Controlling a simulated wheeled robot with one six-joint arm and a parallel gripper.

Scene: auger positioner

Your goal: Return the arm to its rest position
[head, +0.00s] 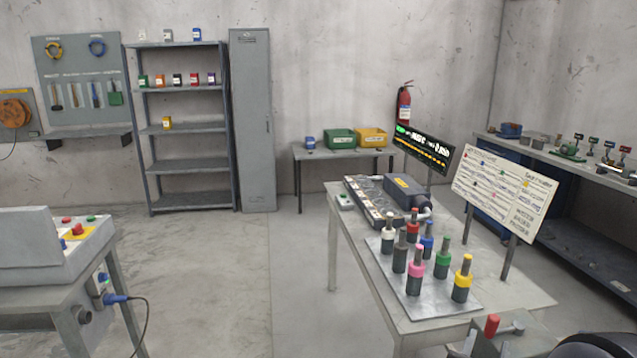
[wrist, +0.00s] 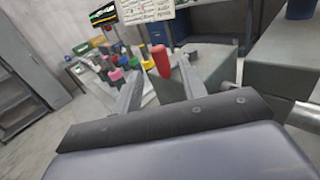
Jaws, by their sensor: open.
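My gripper (wrist: 161,68) shows in the wrist view with its two fingers spread apart and nothing held between them. A red-handled lever (wrist: 160,61) appears between the fingertips in that view; I cannot tell how far beyond them it is. The same red handle (head: 491,326) stands up from a grey unit at the lower right of the head view. My gripper's fingers do not show clearly in the head view. A dark rounded shape at its bottom right corner is cut off by the frame edge.
A table (head: 348,238) carries a metal plate (head: 408,303) with several coloured-top pegs, and a dark machine (head: 405,190). A sign board (head: 505,192) stands at its right edge. A control console (head: 30,240) is at the left. The floor between (head: 215,290) is clear.

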